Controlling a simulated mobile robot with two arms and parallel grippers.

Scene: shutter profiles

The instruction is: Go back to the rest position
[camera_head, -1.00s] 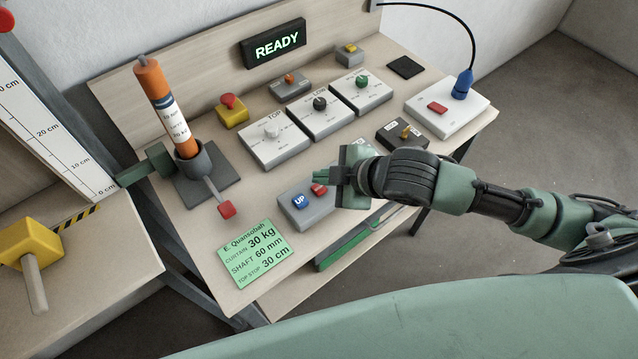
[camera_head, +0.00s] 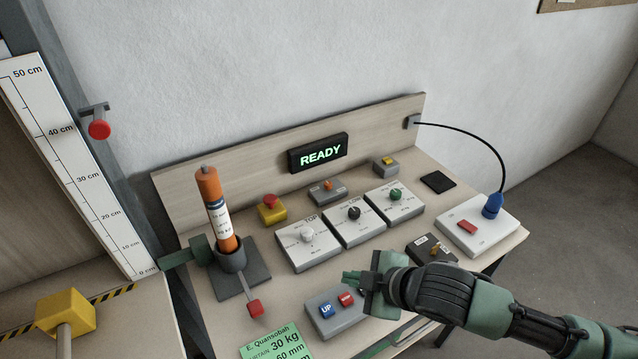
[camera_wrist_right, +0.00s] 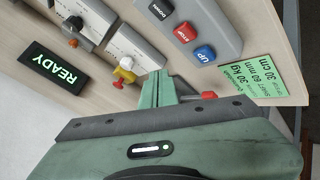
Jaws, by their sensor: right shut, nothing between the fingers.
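My right gripper (camera_head: 352,276) is shut and empty. In the head view its fingertips appear just behind the red button of the grey push-button box (camera_head: 345,322). In the right wrist view its closed green fingers (camera_wrist_right: 160,88) point toward the bench, apart from the push-button box (camera_wrist_right: 205,20). That box has a blue UP button (camera_head: 327,310) and a red one (camera_head: 346,299); a DOWN button shows in the wrist view. My left gripper is not in view.
An orange tube (camera_head: 217,210) stands in a dark cup with a red-tipped lever (camera_head: 255,307). Dial boxes (camera_head: 352,225), a yellow box with a red button (camera_head: 271,209) and a READY display (camera_head: 318,153) stand behind. A white block (camera_head: 476,228) carries a blue plug and cable.

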